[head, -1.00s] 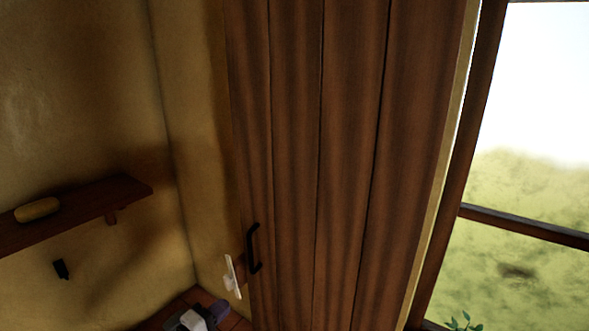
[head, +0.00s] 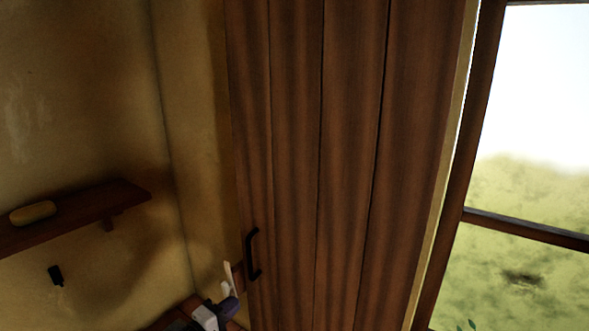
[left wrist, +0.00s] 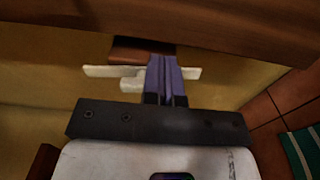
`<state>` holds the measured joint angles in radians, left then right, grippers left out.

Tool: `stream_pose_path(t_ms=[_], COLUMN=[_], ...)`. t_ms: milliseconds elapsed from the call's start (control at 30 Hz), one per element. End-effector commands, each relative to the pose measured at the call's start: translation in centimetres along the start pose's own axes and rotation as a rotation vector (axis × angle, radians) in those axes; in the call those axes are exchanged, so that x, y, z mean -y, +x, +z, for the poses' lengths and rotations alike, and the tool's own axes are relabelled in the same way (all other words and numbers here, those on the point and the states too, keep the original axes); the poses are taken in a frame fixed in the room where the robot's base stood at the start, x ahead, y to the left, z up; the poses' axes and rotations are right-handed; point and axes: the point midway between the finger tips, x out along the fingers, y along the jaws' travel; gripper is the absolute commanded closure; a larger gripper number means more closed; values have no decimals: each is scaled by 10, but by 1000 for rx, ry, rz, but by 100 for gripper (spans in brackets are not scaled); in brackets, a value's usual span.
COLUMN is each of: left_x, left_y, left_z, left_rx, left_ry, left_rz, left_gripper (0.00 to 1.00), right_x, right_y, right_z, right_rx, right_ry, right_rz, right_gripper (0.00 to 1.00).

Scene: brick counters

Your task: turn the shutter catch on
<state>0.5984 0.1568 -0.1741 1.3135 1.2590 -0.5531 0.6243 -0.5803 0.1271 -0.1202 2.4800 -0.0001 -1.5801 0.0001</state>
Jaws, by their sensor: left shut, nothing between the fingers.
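The shutter catch (head: 227,272) is a pale bar beside the shutter's left edge, low in the head view. It stands nearly upright there, and its lower part is hidden by my left gripper (head: 232,304). In the left wrist view the catch (left wrist: 103,71) lies crosswise in front of a brown block (left wrist: 140,50). My left gripper's purple fingers (left wrist: 165,72) are shut with nothing between them. They overlap the bar right of its middle; I cannot tell whether they touch it. The brown plank shutter (head: 300,150) has a black handle (head: 252,255). My right gripper is not in view.
A window (head: 530,160) is at the right of the head view. A wooden shelf (head: 90,215) with a yellow loaf-shaped object (head: 33,212) is on the left wall. A small black item (head: 56,275) hangs below. A green striped cloth (left wrist: 303,150) lies on the tiles.

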Motion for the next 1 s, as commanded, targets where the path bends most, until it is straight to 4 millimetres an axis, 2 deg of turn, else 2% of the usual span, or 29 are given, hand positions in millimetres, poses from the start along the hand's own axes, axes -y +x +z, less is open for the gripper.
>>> stream_pose_path(t_ms=[1000], left_x=[-4], left_y=[0], left_z=[-10], left_rx=[-1], left_ry=[-1], left_rz=[0], left_gripper=[100], right_x=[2], right_y=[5], right_z=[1], right_rx=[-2], right_ry=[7], right_rz=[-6], right_gripper=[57])
